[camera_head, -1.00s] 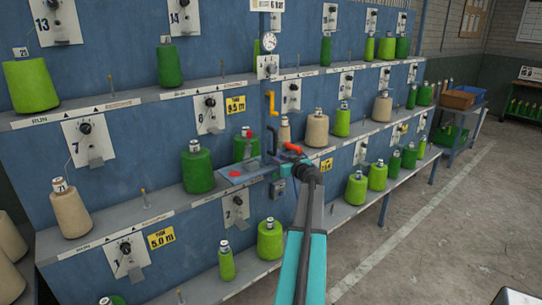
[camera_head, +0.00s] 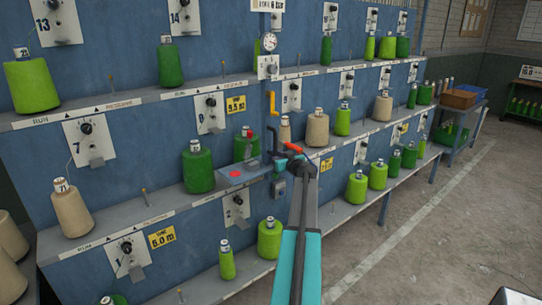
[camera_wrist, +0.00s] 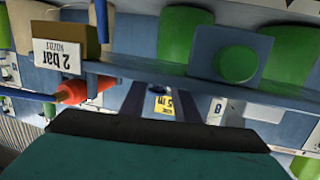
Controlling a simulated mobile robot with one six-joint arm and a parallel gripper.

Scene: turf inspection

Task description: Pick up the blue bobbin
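I see no bobbin that is clearly blue in either view; the bobbins in sight are green or beige. A dark green bobbin (camera_head: 198,170) stands on the middle shelf, left of my arm's end. A beige bobbin (camera_head: 318,129) stands to its right. My gripper (camera_head: 291,160) is at the far end of my teal arm, close to the middle shelf by a red-handled fitting (camera_head: 294,147). Its fingers are too small to make out. In the wrist view a dark bar and a teal surface fill the bottom, and no held object shows.
Shelves on a blue panel (camera_head: 120,75) carry several bobbins. The wrist view shows an inverted "2 bar" sign (camera_wrist: 62,58) and a green disc (camera_wrist: 237,64). Floor (camera_head: 440,235) is clear at right.

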